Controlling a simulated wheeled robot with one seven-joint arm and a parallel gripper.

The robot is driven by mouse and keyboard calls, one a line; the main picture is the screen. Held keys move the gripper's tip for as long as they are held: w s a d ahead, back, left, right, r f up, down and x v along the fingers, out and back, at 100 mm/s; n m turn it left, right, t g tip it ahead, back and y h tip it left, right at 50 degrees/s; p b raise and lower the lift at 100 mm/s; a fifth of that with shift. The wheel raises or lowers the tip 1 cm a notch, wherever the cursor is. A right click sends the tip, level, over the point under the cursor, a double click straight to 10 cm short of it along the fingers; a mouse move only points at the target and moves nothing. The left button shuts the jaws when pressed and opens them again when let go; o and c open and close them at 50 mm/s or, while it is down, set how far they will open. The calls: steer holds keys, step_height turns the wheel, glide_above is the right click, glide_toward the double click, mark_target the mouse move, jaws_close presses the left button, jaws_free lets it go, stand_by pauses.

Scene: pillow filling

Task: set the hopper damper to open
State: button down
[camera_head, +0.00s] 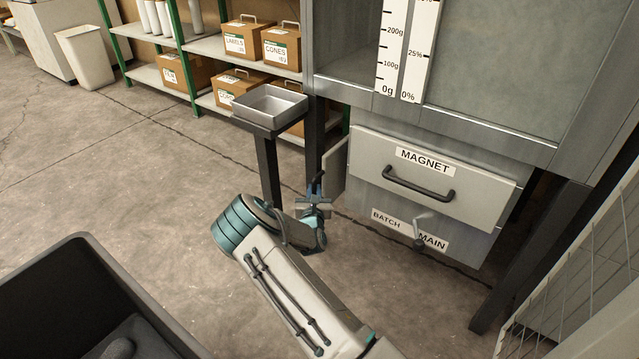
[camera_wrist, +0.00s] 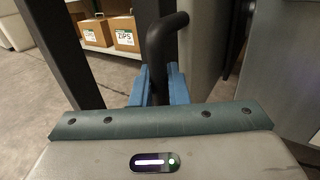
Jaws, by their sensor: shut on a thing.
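My gripper (camera_head: 316,190) is beside the left side of the hopper cabinet (camera_head: 480,110), low down near the MAGNET drawer. In the wrist view its blue fingers (camera_wrist: 159,86) are shut on a dark bent handle (camera_wrist: 156,50). The handle rises between the fingers and bends to the right at its top. It has no readable label, so I cannot tell for certain that it is the damper handle, or which setting it is at. In the head view my gripper and wrist hide most of it.
The MAGNET drawer (camera_head: 430,188) has a dark pull handle. Below it a small lever (camera_head: 420,240) sits between BATCH and MAIN. A metal tray (camera_head: 270,105) stands on a dark post left of the cabinet. A black bin (camera_head: 60,285) is at lower left. Open floor lies left.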

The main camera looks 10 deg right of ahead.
steer(key=s+a+p, duration=0.7)
steer(key=s+a, duration=0.6)
steer(key=shift+s+a+f, duration=0.15)
steer(key=shift+s, duration=0.15)
steer(key=shift+a, duration=0.1)
steer(key=c, duration=1.6)
jaws_free()
steer(key=shift+o, duration=0.5)
steer(key=shift+s+a, duration=0.1)
steer(key=shift+a, duration=0.1)
steer(key=shift+d, duration=0.1)
steer(key=s+a+p, duration=0.1)
steer(key=s+p, duration=0.1)
steer(key=s, duration=0.5)
steer(key=shift+s+a, duration=0.2)
